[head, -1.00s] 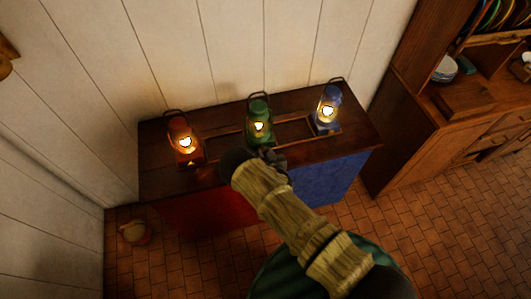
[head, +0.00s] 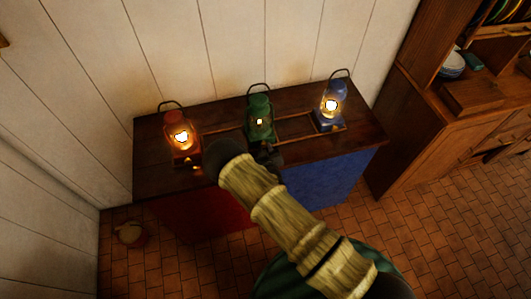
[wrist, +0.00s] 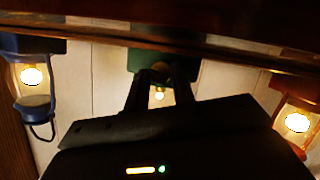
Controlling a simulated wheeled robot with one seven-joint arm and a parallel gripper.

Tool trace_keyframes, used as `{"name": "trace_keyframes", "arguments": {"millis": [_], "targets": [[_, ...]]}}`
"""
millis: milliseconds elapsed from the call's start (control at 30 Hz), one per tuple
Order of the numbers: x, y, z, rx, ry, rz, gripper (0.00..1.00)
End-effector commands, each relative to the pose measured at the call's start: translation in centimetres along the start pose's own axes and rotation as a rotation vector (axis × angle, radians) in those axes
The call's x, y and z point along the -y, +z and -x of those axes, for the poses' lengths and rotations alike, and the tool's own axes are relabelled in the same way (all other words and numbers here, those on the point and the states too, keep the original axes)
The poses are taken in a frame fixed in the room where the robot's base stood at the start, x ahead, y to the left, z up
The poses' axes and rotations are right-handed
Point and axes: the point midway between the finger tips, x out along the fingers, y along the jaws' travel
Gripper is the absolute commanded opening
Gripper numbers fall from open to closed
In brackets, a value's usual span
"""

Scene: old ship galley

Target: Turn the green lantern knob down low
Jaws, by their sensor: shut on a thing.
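The green lantern (head: 260,122) stands on the dark wooden cabinet top between a red and a blue lantern. It is lit with a small flame. In the wrist view, which is upside down, its green base (wrist: 188,69) is just beyond my fingers, with the small flame showing between them. My gripper (head: 268,155) is at the front of the green lantern's base, and its fingers (wrist: 161,74) are shut on the knob.
The red lantern (head: 181,134) and the blue lantern (head: 333,104) stand on either side, both brightly lit. The cabinet top (head: 158,175) is clear at the front left. A wooden dresser (head: 425,130) with dishes stands at right. A small sack-like object (head: 130,234) lies on the floor.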

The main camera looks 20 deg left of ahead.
Motion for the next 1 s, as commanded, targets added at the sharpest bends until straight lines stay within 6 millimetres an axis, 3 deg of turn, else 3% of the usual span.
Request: {"name": "trace_keyframes", "arguments": {"millis": [567,600,667,1000], "targets": [[0.1,-0.13,-0.01,-0.002,0.019,0.05,0.02],[0.1,-0.13,-0.01,-0.002,0.019,0.05,0.33],[0.1,-0.12,-0.01,-0.002,0.019,0.05,0.44],[0.08,-0.03,0.09,0.0,0.02,0.05,0.47]]}}
